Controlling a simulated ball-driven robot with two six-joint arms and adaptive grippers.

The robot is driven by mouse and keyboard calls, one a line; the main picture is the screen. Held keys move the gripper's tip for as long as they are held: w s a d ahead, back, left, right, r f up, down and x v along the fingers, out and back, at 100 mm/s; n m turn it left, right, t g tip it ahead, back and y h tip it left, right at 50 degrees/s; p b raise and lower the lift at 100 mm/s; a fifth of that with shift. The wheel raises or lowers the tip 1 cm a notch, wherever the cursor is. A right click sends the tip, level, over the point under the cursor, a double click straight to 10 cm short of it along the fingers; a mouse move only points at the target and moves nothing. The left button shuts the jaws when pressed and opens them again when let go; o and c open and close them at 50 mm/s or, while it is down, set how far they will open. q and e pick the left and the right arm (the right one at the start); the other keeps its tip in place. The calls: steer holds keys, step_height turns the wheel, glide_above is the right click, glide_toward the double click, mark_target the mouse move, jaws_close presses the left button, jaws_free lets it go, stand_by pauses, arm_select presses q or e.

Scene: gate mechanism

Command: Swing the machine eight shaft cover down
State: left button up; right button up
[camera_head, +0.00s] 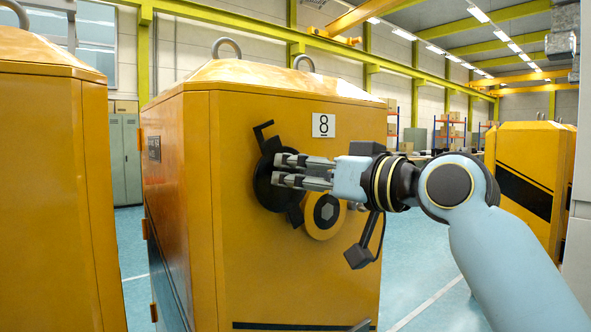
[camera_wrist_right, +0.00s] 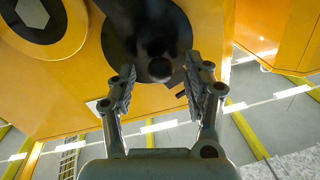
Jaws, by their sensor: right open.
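The machine eight (camera_head: 245,270) is a yellow cabinet with a white "8" plate (camera_head: 323,125). Its shaft cover (camera_head: 262,186) is a black disc on the front face, beside and up-left of the bare hexagonal shaft end (camera_head: 327,212) in its yellow ring. In the right wrist view the cover (camera_wrist_right: 118,45) is dark with a round knob (camera_wrist_right: 155,47) in its middle, and the shaft end (camera_wrist_right: 33,13) is at the upper left. My right gripper (camera_head: 275,171) is open in front of the cover, its fingers (camera_wrist_right: 160,70) either side of the knob's lower part; contact is unclear. My left gripper is out of view.
A black lever with a block end (camera_head: 359,256) hangs right of and below the shaft. Another yellow cabinet (camera_head: 50,200) stands close on the left; others (camera_head: 530,170) stand far right. Blue floor lies between.

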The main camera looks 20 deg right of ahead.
steer(key=shift+w+a, duration=0.35)
steer(key=shift+w, duration=0.3)
jaws_close()
